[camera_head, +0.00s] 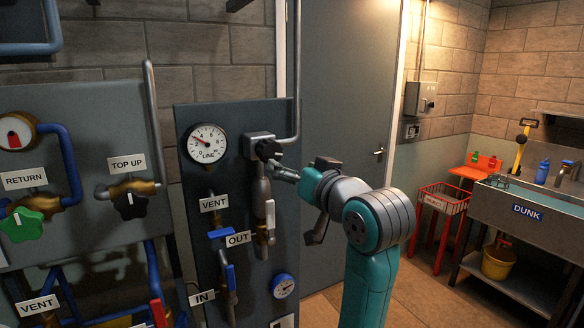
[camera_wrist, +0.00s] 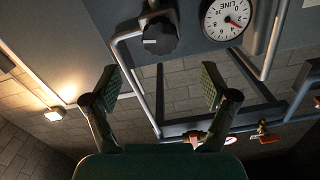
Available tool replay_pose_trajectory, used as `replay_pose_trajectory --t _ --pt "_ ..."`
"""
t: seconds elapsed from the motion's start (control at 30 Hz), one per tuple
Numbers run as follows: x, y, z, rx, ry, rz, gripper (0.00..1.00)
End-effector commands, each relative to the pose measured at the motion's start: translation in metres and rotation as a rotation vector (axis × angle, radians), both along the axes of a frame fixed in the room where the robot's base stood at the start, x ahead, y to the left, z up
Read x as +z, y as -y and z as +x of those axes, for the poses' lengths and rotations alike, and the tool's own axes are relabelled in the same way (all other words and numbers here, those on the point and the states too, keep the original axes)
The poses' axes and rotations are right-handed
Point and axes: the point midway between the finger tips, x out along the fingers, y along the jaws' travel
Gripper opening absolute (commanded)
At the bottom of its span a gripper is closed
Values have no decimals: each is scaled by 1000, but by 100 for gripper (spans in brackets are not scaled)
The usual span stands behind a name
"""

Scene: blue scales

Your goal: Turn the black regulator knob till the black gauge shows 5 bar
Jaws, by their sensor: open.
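The black regulator knob (camera_head: 268,150) sits on a grey valve body on the dark panel, at the top of a vertical pipe. In the wrist view the knob (camera_wrist: 158,38) shows a pale mark on its face. The black-rimmed LINE gauge (camera_head: 207,143) is left of the knob; its red needle points to the upper left, exact value too small to read. The gauge also shows in the wrist view (camera_wrist: 238,24), inverted. My gripper (camera_head: 282,172) is open and empty, just right of and below the knob. In the wrist view its fingers (camera_wrist: 160,88) are spread, apart from the knob.
A blue-rimmed gauge (camera_head: 283,286) sits lower on the panel. A TOP UP valve with a black handwheel (camera_head: 130,205) is further left. A grey pipe (camera_head: 297,75) rises beside the knob.

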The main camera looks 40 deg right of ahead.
Motion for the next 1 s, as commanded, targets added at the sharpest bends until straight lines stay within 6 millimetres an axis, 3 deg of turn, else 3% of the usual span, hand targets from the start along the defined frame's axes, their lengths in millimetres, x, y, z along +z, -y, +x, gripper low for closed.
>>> replay_pose_trajectory --t 0.17,0.43,0.67,1.0 --pt "0 1 2 0 -39 -136 84" --pt "1 3 6 0 -144 -500 84" --pt "1 5 12 1 -172 -602 84" --pt "1 19 62 2 -173 -599 84"
